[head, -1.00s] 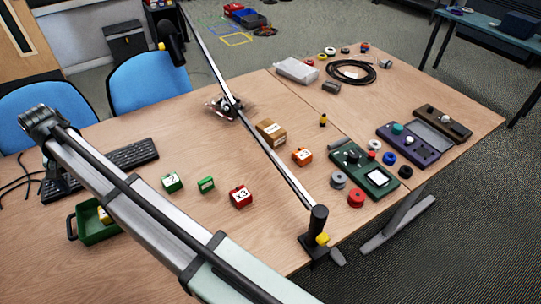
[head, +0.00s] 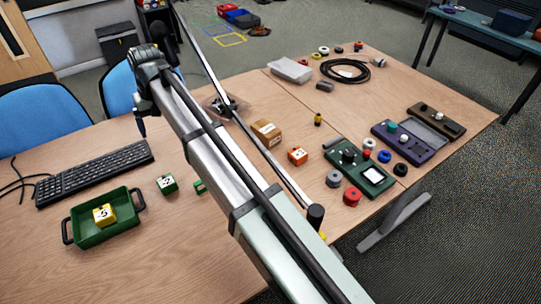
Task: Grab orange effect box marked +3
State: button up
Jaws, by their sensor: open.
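The orange effect box (head: 297,156) stands on the wooden table right of the middle, with a white label on its front whose mark is too small to read surely. It lies to the right of my arm and just past the thin metal boom. My gripper (head: 141,125) hangs at the far end of my arm at upper left, in front of a blue chair. It is open, small and dark in the picture, and far to the left of the orange box. Nothing shows between its fingers.
A brown box (head: 266,132) stands behind the orange one. A green pedal (head: 365,175) and several spools lie right. The boom's black base (head: 316,215) stands in front. A green tray (head: 125,222) with a yellow box (head: 104,215), and a green box (head: 167,183), are left.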

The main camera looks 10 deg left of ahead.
jog(key=shift+t+y, duration=0.5)
jog(key=shift+y, duration=0.1)
jog(key=w+d, duration=0.3)
jog(key=d, duration=0.3)
jog(key=w+d, duration=0.4)
jog(key=d, duration=0.3)
jog(key=w+d, duration=0.4)
jog(key=d, duration=0.3)
jog(key=shift+w+d, duration=0.15)
jog(key=shift+w, duration=0.1)
jog(key=w+d+t, duration=0.1)
jog(key=w+d, duration=0.1)
jog(key=d, duration=0.9)
jog(key=w+d+t, duration=0.1)
jog(key=w+d, duration=0.2)
jog(key=d, duration=0.9)
send_near(298, 153)
jog(key=shift+n+y, duration=0.3)
jog(key=x, duration=0.5)
jog(key=shift+w+d+f, duration=0.1)
jog(key=shift+w, duration=0.2)
jog(key=shift+s+x, duration=0.1)
jog(key=shift+x, duration=1.25)
jog(key=shift+s+x, duration=0.15)
jog(key=shift+x, duration=1.15)
jog(key=shift+d+f, duration=0.1)
jog(key=shift+d, duration=0.1)
jog(key=shift+c, duration=0.3)
jog(key=c, duration=1.1)
